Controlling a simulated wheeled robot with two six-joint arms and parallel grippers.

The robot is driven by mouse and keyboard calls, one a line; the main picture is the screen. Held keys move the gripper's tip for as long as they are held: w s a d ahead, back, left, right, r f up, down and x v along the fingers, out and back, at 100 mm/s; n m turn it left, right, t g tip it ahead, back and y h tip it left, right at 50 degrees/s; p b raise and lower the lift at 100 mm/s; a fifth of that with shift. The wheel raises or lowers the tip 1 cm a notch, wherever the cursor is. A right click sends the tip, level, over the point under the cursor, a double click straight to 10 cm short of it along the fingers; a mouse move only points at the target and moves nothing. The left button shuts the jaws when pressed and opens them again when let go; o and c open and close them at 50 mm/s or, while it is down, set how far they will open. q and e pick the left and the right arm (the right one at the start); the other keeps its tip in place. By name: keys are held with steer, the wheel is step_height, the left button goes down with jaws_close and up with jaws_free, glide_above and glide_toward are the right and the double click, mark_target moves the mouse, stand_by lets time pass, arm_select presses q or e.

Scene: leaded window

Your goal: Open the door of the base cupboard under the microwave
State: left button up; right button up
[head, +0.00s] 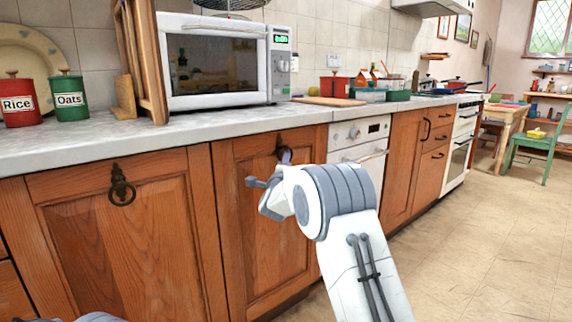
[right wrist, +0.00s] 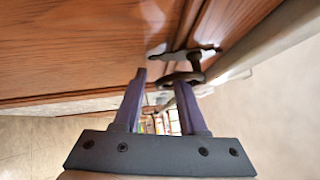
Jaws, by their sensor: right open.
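The base cupboard door (head: 262,225) under the microwave (head: 215,62) is brown wood and looks shut. Its dark ring handle (head: 285,138) is near the top right of the door, partly hidden by my right gripper (head: 268,169). In the right wrist view my right gripper (right wrist: 160,82) is open with its fingertips close to the door. The dark handle (right wrist: 193,58) is just beyond the tip of the right-hand finger there. I cannot tell whether they touch. Only a grey piece of my left arm shows at the bottom left of the head view; the left gripper is not visible.
Another cupboard door (head: 122,240) with a ring handle is on the left. A white appliance (head: 362,140) adjoins on the right. The worktop (head: 100,140) holds canisters, a wooden rack and the microwave. The tiled floor (head: 480,235) on the right is clear.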

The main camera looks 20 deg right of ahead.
jaws_close()
stand_by(1.4)
